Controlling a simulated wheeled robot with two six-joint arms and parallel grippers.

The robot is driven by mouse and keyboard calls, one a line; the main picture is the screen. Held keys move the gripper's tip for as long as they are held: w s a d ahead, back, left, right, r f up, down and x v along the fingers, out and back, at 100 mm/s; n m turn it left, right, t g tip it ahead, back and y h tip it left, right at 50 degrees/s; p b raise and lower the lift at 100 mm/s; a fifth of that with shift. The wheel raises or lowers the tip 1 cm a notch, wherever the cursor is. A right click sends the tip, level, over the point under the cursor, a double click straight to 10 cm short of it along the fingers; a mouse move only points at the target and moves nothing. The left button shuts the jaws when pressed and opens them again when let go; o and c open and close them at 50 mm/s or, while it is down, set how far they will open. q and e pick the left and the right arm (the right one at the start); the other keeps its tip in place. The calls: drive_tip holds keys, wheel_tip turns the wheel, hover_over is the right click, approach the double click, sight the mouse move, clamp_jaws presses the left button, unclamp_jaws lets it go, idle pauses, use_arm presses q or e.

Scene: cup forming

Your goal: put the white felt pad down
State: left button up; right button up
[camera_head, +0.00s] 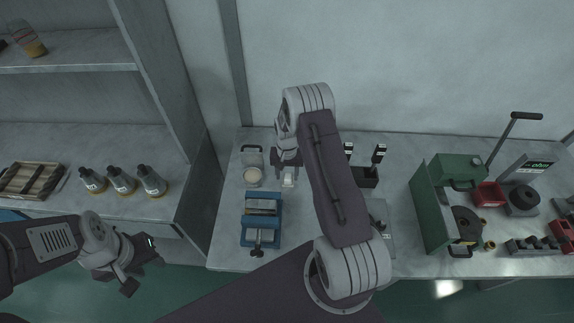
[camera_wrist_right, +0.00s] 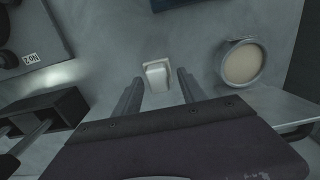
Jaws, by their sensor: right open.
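The white felt pad (camera_head: 289,181) lies on the bench in the head view, between the blue vise and the dark stands. It also shows in the right wrist view (camera_wrist_right: 157,74), just past and between the fingertips. My right gripper (camera_wrist_right: 158,84) is open above the pad, with a finger to each side and no visible grip on it. In the head view the right gripper (camera_head: 288,166) is partly hidden by its own arm. My left gripper (camera_head: 143,268) hangs at the lower left in front of the bench, away from the pad; its jaw opening is unclear.
A round metal pot (camera_head: 252,176) with a pale filling stands left of the pad. A blue vise (camera_head: 262,218) is in front of it. A dark stand (camera_head: 365,177) with upright tools is to the right. A green press (camera_head: 430,205) stands further right. Several flasks (camera_head: 121,181) stand on the left shelf.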

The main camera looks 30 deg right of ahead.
sight(287, 176)
wheel_tip(287, 176, up, 10)
drive_tip(key=r+b, duration=0.1)
drive_tip(key=s+a+r+n, duration=0.3)
drive_tip(key=s+a, duration=0.2)
drive_tip(key=s, duration=0.4)
drive_tip(key=s+a+r+n+t, duration=0.1)
drive_tip(key=s+a+r+n, duration=0.1)
drive_tip(key=s+a, duration=0.4)
drive_tip(key=s+n, duration=0.1)
drive_tip(key=s, duration=0.2)
drive_tip(key=shift+r, duration=0.4)
